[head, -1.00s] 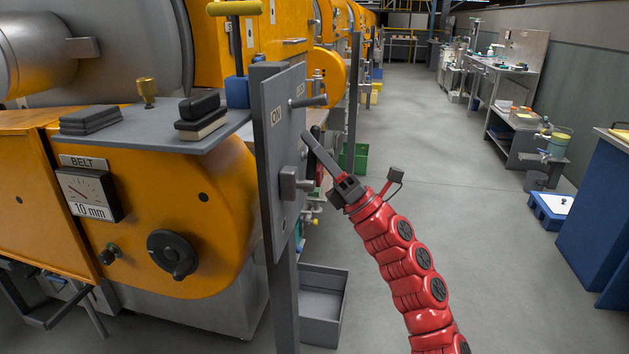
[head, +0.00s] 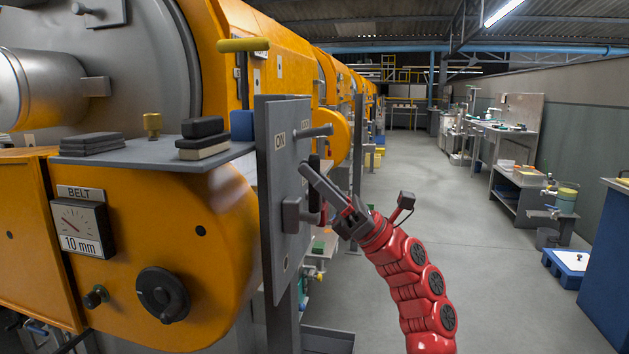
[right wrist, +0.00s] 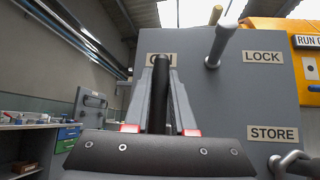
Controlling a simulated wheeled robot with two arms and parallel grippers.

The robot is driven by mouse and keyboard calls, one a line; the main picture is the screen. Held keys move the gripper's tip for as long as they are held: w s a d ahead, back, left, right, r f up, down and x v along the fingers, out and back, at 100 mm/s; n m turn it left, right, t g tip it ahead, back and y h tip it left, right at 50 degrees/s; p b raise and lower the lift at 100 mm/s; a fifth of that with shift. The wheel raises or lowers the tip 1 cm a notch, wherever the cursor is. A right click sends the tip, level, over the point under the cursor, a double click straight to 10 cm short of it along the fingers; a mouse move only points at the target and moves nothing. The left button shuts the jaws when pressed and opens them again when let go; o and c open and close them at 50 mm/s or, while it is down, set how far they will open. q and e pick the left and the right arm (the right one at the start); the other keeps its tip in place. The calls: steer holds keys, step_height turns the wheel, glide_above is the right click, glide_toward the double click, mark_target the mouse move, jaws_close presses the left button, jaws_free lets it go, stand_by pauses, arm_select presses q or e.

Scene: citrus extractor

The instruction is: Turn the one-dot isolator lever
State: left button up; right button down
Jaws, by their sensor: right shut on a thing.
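The grey isolator panel (head: 276,220) stands upright left of centre in the head view, with an ON label (head: 279,140) near its top. My right gripper (head: 310,175) is at the panel's right-hand face. In the right wrist view, my right gripper (right wrist: 161,75) is shut on a dark upright lever (right wrist: 159,95), which stands between its two grey fingers in front of the ON label. The panel also shows LOCK (right wrist: 263,57) and STORE (right wrist: 273,133) labels there. No dot mark can be made out on the lever. My left gripper is not in view.
A grey peg (head: 313,132) sticks out of the panel above my gripper; a grey block (head: 293,214) juts out below. The orange machine (head: 170,220) with its BELT gauge fills the left. The aisle floor (head: 480,270) to the right is clear.

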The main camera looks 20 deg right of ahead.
steer(key=c, duration=0.8)
jaws_free()
steer(key=shift+o, duration=0.2)
steer(key=p+v, duration=0.1)
steer(key=v, duration=1.6)
steer(key=shift+d+f, duration=0.15)
